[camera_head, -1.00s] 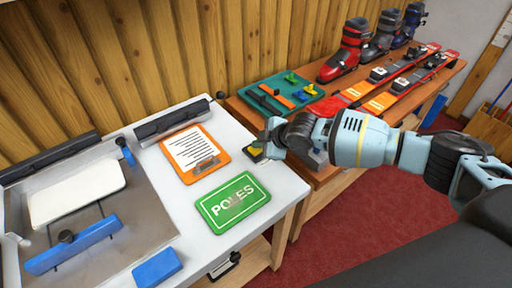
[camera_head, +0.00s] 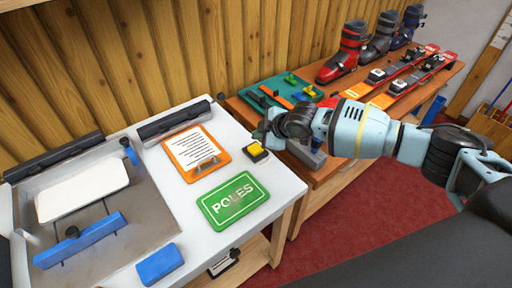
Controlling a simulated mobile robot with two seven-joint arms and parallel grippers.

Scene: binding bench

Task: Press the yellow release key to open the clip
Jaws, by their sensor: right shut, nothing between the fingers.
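The yellow release key (camera_head: 254,148) sits on a small black base on the white table, right of the orange clipboard, and shows in full. My right gripper (camera_head: 264,132) is shut and empty, just above and behind the key, and looks apart from it. The orange clipboard (camera_head: 222,155) holds a printed sheet; a grey metal clip (camera_head: 206,165) lies at its near edge. Whether that clip is open is too small to tell. My left gripper is out of view.
A green POLES sign (camera_head: 233,200) lies in front of the key. A metal tray (camera_head: 150,215) with blue bars and a blue block (camera_head: 160,263) are at left. Skis (camera_head: 395,85), boots (camera_head: 343,58) and a green tool mat (camera_head: 262,87) fill the wooden bench behind.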

